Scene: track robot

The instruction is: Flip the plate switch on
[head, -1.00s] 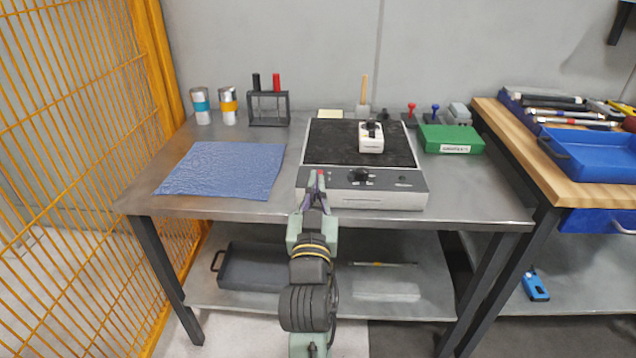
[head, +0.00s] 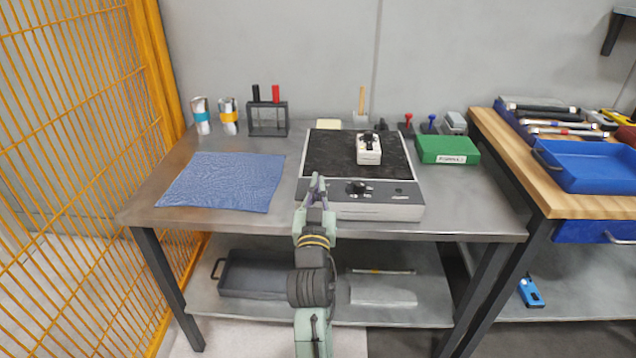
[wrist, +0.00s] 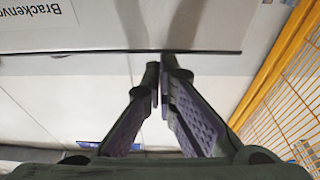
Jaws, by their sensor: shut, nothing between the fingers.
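The hot plate (head: 388,212) is a pale grey unit with a dark top and a black front panel, near the table's front edge. A black dial (head: 357,187) sits mid-panel. I cannot make out the plate switch; my gripper covers the panel's left part. My gripper (head: 315,181) is shut and empty, at the left end of the hot plate's front. In the wrist view, its fingertips (wrist: 163,62) are close together beside the edge of a pale, lettered surface (wrist: 110,35). Whether they touch it is unclear.
A small white box with a black top (head: 369,153) stands on the hot plate. A blue mat (head: 224,181) lies to the left, and a green box (head: 447,149) stands to the right. Orange mesh fencing (head: 75,150) borders the left side.

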